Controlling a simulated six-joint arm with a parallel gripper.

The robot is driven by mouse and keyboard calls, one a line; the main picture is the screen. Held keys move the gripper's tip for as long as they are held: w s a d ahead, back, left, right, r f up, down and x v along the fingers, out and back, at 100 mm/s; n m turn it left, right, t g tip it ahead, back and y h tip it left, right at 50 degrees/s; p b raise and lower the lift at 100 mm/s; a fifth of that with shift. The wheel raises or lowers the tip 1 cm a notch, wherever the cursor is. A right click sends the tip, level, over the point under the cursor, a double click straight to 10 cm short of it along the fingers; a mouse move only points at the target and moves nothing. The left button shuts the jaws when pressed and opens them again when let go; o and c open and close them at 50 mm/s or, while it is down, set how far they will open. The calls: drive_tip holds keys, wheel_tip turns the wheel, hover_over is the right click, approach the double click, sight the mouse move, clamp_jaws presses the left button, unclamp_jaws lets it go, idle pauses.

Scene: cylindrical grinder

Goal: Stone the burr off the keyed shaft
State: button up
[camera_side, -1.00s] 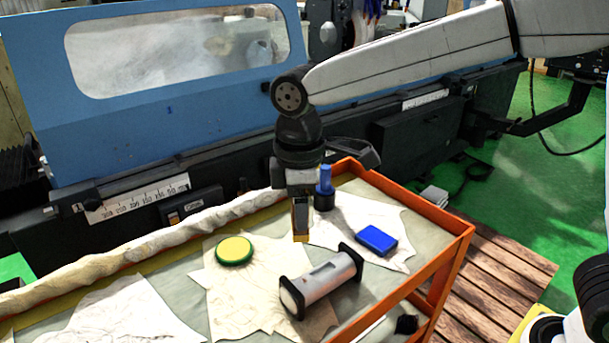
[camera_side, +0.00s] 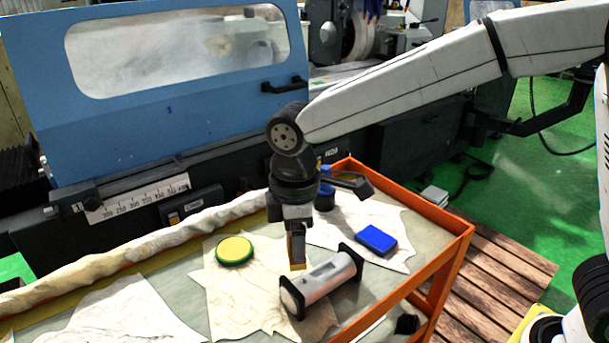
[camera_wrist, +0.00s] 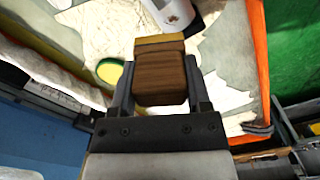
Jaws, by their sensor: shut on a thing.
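The keyed shaft (camera_side: 325,283) is a silvery cylinder with a slot on its upper side, lying between two black end supports on a cloth. In the wrist view part of the shaft (camera_wrist: 176,12) shows at the top. My gripper (camera_side: 296,252) points down, just behind and left of the shaft. In the wrist view my gripper (camera_wrist: 160,95) is shut on a brown block, the stone (camera_wrist: 160,78), with a lighter tan end. The stone (camera_side: 297,268) hangs close to the shaft's left half; I cannot tell whether it touches. The burr is too small to make out.
A yellow-green round tin (camera_side: 234,251) lies left of the shaft, and a blue block (camera_side: 376,239) lies right. A blue-topped bottle (camera_side: 325,196) stands behind my gripper. The orange cart rim (camera_side: 440,262) bounds the right side. The blue grinder (camera_side: 150,120) stands behind.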

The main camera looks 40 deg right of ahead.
drive_tip(key=shift+f, duration=1.7)
drive_tip(key=shift+s+r, duration=0.2)
drive_tip(key=shift+s, duration=0.3)
drive_tip(key=shift+c, duration=0.6)
drive_tip(key=shift+s, duration=1.55)
drive_tip(key=shift+w+f, duration=0.1)
drive_tip(key=shift+w, duration=1.8)
drive_tip(key=shift+w+r, duration=0.2)
drive_tip(key=shift+r, duration=3.7)
